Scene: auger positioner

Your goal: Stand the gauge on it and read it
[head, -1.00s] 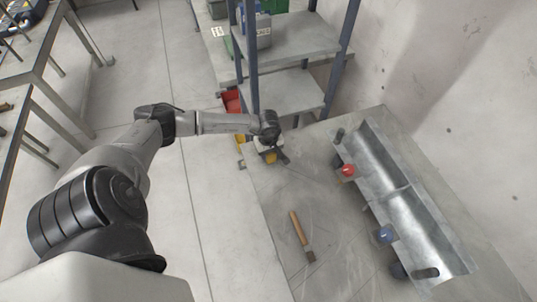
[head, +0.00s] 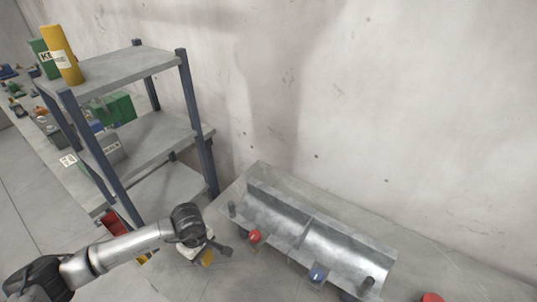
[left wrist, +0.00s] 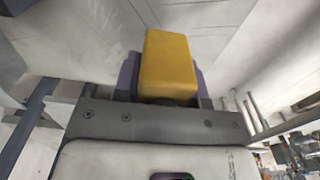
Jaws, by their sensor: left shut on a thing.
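My left gripper (head: 207,254) is shut on a yellow block (left wrist: 168,65), which I take to be the gauge. In the left wrist view the block sits between the two fingers, with no dial or reading visible on it. In the head view the block (head: 207,259) is small and partly hidden by the gripper. The grey metal trough (head: 345,257) lies along the wall to the right, with a red knob (head: 255,236) and a blue knob (head: 317,273) on its near side. The gripper is left of the trough, apart from it. My right gripper is out of view.
A grey shelf unit (head: 135,60) with blue posts stands at the left, close behind my left arm. It carries a yellow canister (head: 62,55) and a green box (head: 118,107). A red object (head: 432,297) shows at the bottom right. The wall closes off the back.

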